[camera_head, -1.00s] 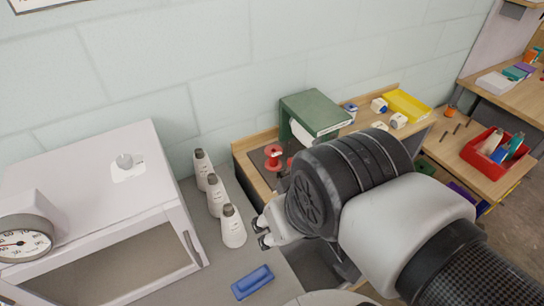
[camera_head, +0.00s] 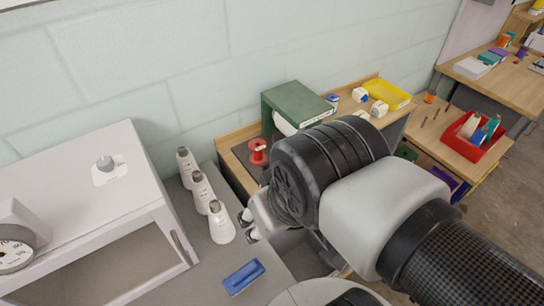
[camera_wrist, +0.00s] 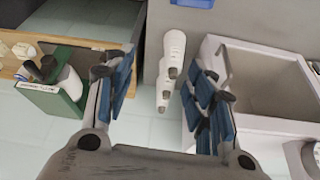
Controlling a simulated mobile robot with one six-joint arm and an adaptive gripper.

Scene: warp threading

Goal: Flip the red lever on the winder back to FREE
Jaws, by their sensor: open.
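The winder appears as a green housing (camera_head: 298,106) on a wooden bench, with a red spool (camera_head: 257,151) on the dark base left of it. I cannot make out the red lever in either view; my arm covers part of that area. The green housing also shows in the wrist view (camera_wrist: 60,105) at the left, outside my fingers. My gripper (camera_head: 248,225) is beside the white bottles in the head view, apart from the winder. In the wrist view my gripper (camera_wrist: 165,80) has its blue-padded fingers spread, with nothing held between them.
Several white bottles (camera_head: 220,222) stand on the grey counter by a white cabinet (camera_head: 85,205). A blue block (camera_head: 243,277) lies in front. A yellow tray (camera_head: 388,95) and small white blocks lie right of the winder. A red bin (camera_head: 470,135) stands farther right.

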